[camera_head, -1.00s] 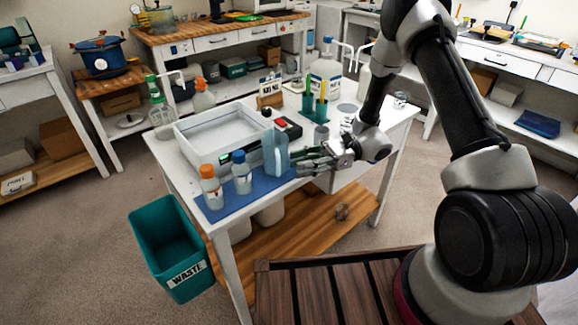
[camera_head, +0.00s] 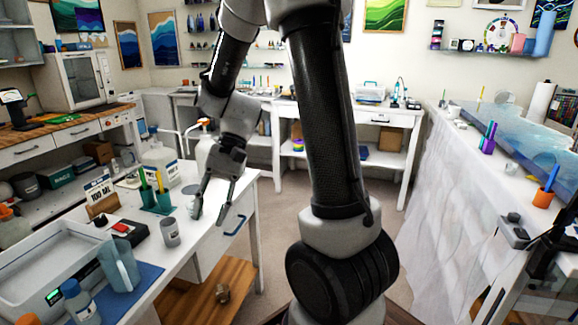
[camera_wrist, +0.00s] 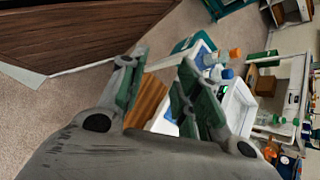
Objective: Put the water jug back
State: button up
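The water jug (camera_head: 118,265), a translucent blue-grey pitcher with a handle, stands upright on the blue mat (camera_head: 148,275) at the front of the white worktable, beside the scale tray. My gripper (camera_head: 212,222) hangs fingers-down near the table's right end, well to the right of the jug and apart from it. In the wrist view my gripper (camera_wrist: 163,62) has its two fingers spread, with nothing seen held between them. In the head view a small pale item beside the left finger is partly hidden.
A blue-capped bottle (camera_head: 78,300) stands left of the jug. Floor is clear beyond the table's right end.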

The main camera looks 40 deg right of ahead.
jog(key=s+d+r+n+t+h, duration=0.3)
jog(key=s+d+r+t, duration=0.1)
jog(key=d, duration=0.3)
jog(key=s+d+r+n+t+h, duration=0.2)
jog(key=s+d+r+t+h, duration=0.2)
jog(key=d, duration=0.3)
jog(key=shift+s+r+n+t+h, duration=0.35)
jog(key=shift+s+r+t, duration=0.2)
jog(key=shift+r, duration=0.25)
jog(key=shift+d, duration=0.1)
dwell(0.6)
